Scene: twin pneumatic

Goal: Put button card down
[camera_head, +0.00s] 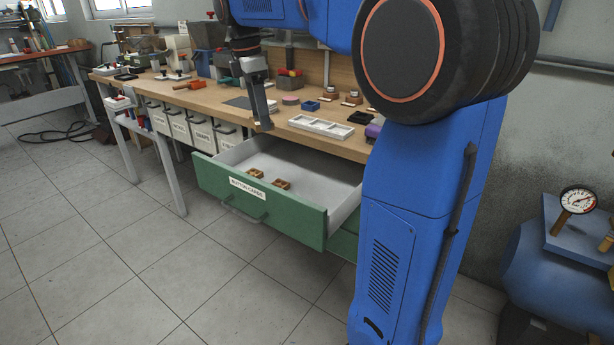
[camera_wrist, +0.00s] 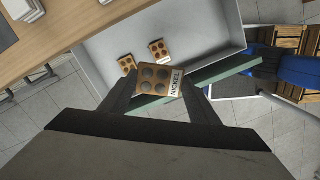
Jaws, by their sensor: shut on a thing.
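A tan button card marked NICKEL (camera_wrist: 155,77), with dark round buttons, is held between the fingertips of my gripper (camera_wrist: 163,84) in the wrist view. In the head view my gripper (camera_head: 263,122) points down above the back left part of the open green drawer (camera_head: 262,203); the held card is hard to make out there. The drawer's label seems to read BUTTON CARDS. Two more button cards, one (camera_head: 256,173) to the left and one (camera_head: 281,184) to the right, lie on its pale floor. They also show in the wrist view, left (camera_wrist: 127,62) and right (camera_wrist: 158,48).
The drawer floor right of the cards is clear. A blue compressor (camera_head: 560,265) stands far right.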

